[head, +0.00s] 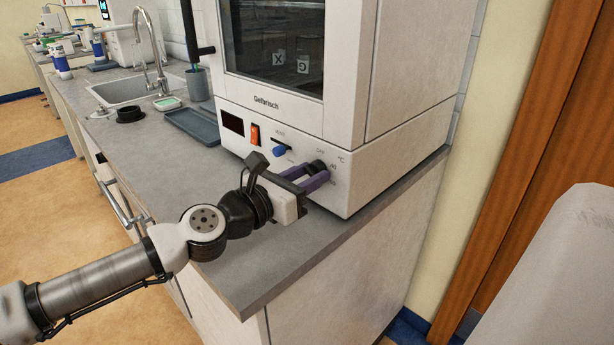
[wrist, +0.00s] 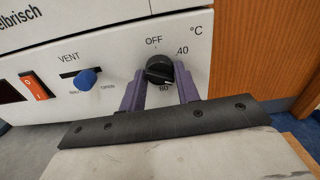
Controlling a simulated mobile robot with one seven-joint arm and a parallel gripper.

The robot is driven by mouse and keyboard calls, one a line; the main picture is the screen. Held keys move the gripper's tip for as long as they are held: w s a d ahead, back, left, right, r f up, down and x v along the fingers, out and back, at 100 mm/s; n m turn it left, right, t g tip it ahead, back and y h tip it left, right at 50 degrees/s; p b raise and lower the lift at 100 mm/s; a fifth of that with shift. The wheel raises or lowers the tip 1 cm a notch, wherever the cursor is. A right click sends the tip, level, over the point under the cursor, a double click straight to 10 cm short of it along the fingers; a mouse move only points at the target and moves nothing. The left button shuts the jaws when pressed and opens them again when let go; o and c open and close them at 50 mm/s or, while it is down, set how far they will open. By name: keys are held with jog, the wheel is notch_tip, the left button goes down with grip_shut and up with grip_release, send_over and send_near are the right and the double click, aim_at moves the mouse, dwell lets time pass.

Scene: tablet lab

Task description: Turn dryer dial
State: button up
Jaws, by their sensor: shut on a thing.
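The dryer (head: 290,135) is a white cabinet marked Gelbrisch, standing on the grey counter. Its black round dial (wrist: 159,69) sits on the lower front panel under OFF, with 40 to the right and 80 below. In the head view the dial (head: 318,166) is partly hidden by my gripper. My gripper (wrist: 160,80) has two purple fingers, one at each side of the dial, shut on it. A white pointer mark on the dial faces the lower right in the wrist view.
A blue VENT slider knob (wrist: 86,78) sits left of the dial, with an orange-red switch (wrist: 35,87) farther left. A grey tray (head: 193,127), a black ring-shaped item (head: 130,115) and a sink (head: 125,90) lie left on the counter. The counter's front edge runs below my gripper.

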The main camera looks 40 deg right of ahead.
jog(key=n+b, duration=0.1)
jog(key=n, duration=0.4)
jog(key=shift+s+n, duration=0.1)
jog(key=shift+n, duration=0.2)
jog(key=n, duration=0.6)
jog(key=shift+r+p, duration=0.1)
jog(key=shift+p, duration=0.3)
jog(key=n+p, duration=0.2)
jog(key=n, duration=0.4)
jog(key=shift+r+n, duration=0.1)
jog(key=shift+n, duration=0.2)
jog(key=n+p, duration=0.1)
jog(key=n, duration=0.3)
jog(key=shift+n+p, duration=0.35)
jog(key=shift+n, duration=0.05)
jog(key=o, duration=1)
jog(key=shift+c, duration=0.2)
jog(key=shift+a, duration=0.1)
